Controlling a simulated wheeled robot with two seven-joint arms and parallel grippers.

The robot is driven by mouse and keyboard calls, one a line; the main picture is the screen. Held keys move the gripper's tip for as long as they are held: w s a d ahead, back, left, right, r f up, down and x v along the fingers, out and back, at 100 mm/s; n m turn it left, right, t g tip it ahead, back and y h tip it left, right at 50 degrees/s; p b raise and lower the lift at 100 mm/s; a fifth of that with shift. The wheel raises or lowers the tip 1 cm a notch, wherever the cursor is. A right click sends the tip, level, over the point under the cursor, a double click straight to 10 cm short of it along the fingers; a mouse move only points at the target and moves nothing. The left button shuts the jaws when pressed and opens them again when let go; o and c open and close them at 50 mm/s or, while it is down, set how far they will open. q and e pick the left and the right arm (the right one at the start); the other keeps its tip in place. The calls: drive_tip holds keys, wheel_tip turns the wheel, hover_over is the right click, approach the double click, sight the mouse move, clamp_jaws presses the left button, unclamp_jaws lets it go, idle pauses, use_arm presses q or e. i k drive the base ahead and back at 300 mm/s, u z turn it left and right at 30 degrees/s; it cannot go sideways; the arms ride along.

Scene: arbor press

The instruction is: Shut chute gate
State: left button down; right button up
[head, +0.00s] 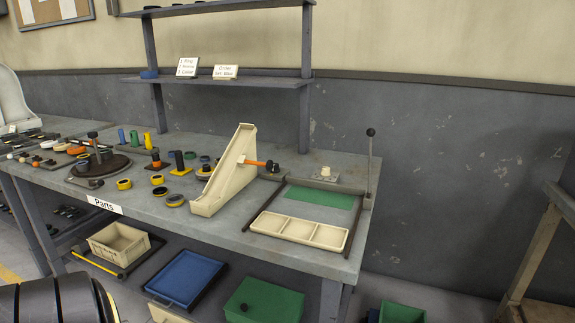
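The cream chute (226,176) stands on the grey workbench, sloping down from its tall back end to its low front end. An orange bar (254,163) with a black knob (272,167) sticks out from the chute's right side, roughly level. It looks like the gate's handle. The gate plate itself cannot be made out, so I cannot tell how far open it is. Neither my left nor my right gripper is in view.
The workbench (257,243) holds a cream three-part tray (299,231) beside a green mat (320,197), and an upright lever (369,165) at the right. A shelf (230,80) stands behind. Bins (187,278) sit below.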

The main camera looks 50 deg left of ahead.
sight(268, 165)
drive_tip(key=u, duration=0.45)
drive_tip(key=i, duration=0.6)
drive_tip(key=u, duration=0.55)
